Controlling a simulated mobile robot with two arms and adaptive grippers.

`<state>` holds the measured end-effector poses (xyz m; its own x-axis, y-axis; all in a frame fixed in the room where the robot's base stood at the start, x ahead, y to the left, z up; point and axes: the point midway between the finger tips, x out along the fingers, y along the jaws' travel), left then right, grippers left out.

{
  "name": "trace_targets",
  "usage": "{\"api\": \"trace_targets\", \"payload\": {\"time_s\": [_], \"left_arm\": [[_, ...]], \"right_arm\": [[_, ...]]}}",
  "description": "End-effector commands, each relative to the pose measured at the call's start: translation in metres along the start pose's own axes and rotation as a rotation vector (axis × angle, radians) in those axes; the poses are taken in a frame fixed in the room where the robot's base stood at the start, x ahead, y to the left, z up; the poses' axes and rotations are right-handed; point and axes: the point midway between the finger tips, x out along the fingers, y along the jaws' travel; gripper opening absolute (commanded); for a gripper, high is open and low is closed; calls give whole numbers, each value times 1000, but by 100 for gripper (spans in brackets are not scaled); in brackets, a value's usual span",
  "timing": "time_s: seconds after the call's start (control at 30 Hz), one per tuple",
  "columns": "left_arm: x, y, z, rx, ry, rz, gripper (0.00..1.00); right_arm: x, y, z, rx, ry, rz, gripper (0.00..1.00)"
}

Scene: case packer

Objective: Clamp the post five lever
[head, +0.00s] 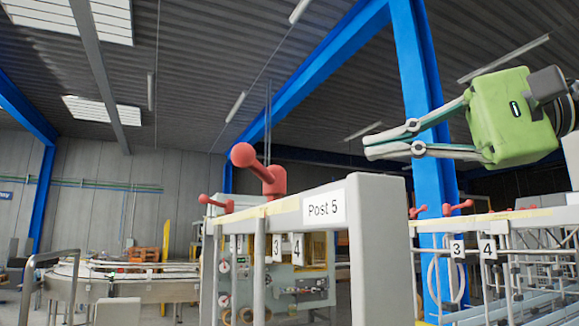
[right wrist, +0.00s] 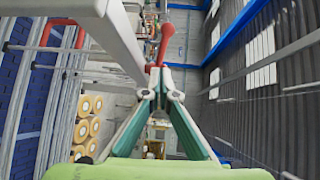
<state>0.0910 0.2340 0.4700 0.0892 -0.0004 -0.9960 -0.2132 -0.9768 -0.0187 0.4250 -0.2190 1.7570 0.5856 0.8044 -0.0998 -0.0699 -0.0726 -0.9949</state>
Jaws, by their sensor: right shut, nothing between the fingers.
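The post five lever (head: 258,170) is a red handle with a ball end on top of the white post, beside the "Post 5" label (head: 323,208). Its arm points to the left and up in the head view. My right gripper (head: 368,147) is green with grey fingers, shut and empty. It is in the air to the right of the lever and a little higher in the picture, apart from it. In the right wrist view the shut fingertips (right wrist: 160,72) appear in front of a red lever (right wrist: 166,38); I cannot tell the gap. My left gripper is not in view.
A white rail and post (head: 384,240) stand under the lever. More red levers (head: 458,206) sit on the frame at the right, near signs 3 and 4. A blue column (head: 420,100) rises behind my right gripper. A conveyor (head: 130,285) is at the left.

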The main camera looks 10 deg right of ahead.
Motion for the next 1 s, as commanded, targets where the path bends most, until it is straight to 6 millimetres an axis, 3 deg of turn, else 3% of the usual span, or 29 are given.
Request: {"api": "trace_targets", "payload": {"time_s": [0.23,0.7,1.0], "left_arm": [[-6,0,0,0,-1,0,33],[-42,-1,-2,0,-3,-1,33],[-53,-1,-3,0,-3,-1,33]], "right_arm": [[19,6,-4,-10,16,29,0],[113,0,-5,-9,13,27,0],[137,-4,-6,-6,14,24,0]]}}
